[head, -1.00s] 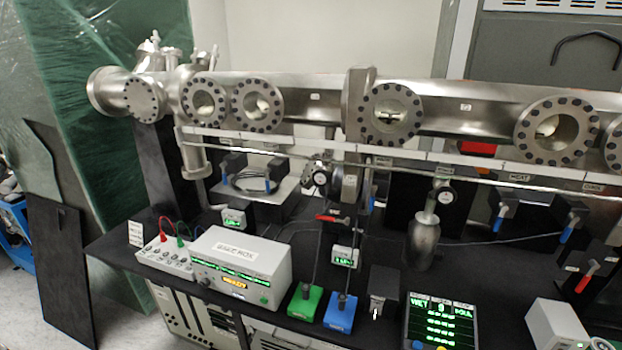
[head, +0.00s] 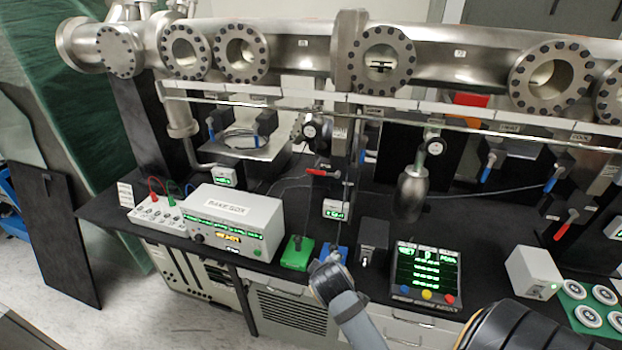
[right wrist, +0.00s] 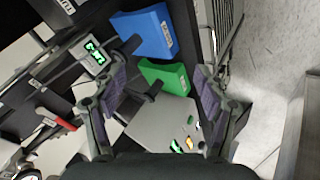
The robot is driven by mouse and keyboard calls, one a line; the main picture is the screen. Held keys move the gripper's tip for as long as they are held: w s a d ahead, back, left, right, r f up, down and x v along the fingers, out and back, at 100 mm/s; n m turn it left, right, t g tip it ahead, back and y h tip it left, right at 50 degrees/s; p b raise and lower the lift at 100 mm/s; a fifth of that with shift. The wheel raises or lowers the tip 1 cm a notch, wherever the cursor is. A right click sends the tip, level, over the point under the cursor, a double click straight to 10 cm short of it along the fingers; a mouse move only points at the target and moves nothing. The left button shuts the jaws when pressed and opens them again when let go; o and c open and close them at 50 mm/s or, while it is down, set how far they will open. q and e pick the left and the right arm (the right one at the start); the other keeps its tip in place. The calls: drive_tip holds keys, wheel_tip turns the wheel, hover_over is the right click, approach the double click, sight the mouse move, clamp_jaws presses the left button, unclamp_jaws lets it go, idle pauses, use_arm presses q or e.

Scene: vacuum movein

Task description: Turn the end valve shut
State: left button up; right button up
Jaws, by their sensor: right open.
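Several lever-handled valves line the bench under the steel beam tube. In the head view, one red lever (head: 316,172) is near the middle and another red lever (head: 566,225) at the right. Blue levers (head: 488,167) also hang under the rail. I cannot tell which is the end valve. My right gripper (head: 328,262) is at the bench's front edge, in front of the blue box (head: 340,252). In the right wrist view its fingers (right wrist: 160,82) are spread and empty, with the green box (right wrist: 165,75) and blue box (right wrist: 146,30) beyond. My left gripper is not in view.
The white bake box (head: 237,220) stands left of the green box (head: 297,252). A dark control panel (head: 427,272) with lit green text is to the right. A metal bottle (head: 412,185) hangs behind it. Floor (head: 130,310) is clear at the left front.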

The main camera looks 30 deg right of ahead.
drive_tip(key=w+d+r+n+t+h, duration=0.2)
drive_tip(key=w+d+r+n+h, duration=0.2)
drive_tip(key=w+r, duration=0.65)
drive_tip(key=n+t+h, duration=0.3)
drive_tip(key=n+h, duration=0.2)
drive_tip(key=n, duration=0.1)
approach(310, 132)
drive_tip(key=p+x, duration=0.3)
drive_tip(key=x, duration=0.7)
drive_tip(key=shift+w+d+r+p, duration=0.15)
drive_tip(key=shift+w+d+p, duration=0.05)
drive_tip(key=shift+d+p, duration=0.15)
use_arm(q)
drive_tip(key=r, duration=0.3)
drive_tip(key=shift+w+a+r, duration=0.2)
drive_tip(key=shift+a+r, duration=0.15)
use_arm(e)
drive_tip(key=c, duration=1.2)
drive_tip(key=shift+o, duration=0.2)
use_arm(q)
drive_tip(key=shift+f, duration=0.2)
